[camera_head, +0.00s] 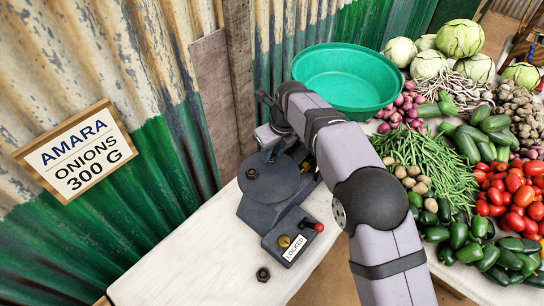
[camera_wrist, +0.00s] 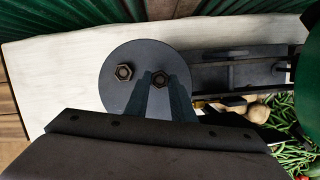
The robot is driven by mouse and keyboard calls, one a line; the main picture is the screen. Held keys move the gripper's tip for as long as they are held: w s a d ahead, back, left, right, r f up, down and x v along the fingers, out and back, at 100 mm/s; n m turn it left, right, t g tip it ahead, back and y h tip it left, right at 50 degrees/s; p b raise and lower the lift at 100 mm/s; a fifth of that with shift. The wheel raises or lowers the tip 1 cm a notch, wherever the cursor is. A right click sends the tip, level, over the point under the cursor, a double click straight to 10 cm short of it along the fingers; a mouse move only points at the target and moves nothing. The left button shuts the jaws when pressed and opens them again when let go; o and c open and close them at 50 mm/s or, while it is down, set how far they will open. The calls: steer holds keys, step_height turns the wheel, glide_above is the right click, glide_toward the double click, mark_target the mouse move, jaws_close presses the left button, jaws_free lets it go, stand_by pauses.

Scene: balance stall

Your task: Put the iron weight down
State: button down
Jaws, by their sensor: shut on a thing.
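The balance (camera_head: 283,212) is dark grey and stands on the white counter, with a round plate at its left. My gripper (camera_head: 273,158) is low over that plate, which fills the middle of the wrist view (camera_wrist: 150,52). There my gripper (camera_wrist: 160,88) is shut on a small dark hexagonal iron weight (camera_wrist: 160,79) with a brass-coloured centre. I cannot tell whether the held weight touches the plate. A second weight (camera_wrist: 124,72) lies on the plate just left of it; it also shows in the head view (camera_head: 252,174). A third, larger weight (camera_head: 263,274) sits on the counter in front of the balance.
A lever with a red knob (camera_head: 318,227) and a "LOCKED" label (camera_head: 294,248) are on the balance's front. A green basin (camera_head: 346,78) is behind my arm. Vegetables (camera_head: 440,165) crowd the right. The white counter (camera_head: 205,262) is clear at front left. A sign reads "AMARA ONIONS 300 G" (camera_head: 76,152).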

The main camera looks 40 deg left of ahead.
mark_target(272, 157)
steer(key=shift+f+p, duration=0.35)
steer(key=shift+f, duration=1)
steer(key=shift+f, duration=0.2)
steer(key=c, duration=1.5)
jaws_free()
steer(key=shift+r, duration=0.15)
steer(key=b+v, duration=0.2)
steer(key=v, duration=1)
steer(key=shift+b, duration=0.4)
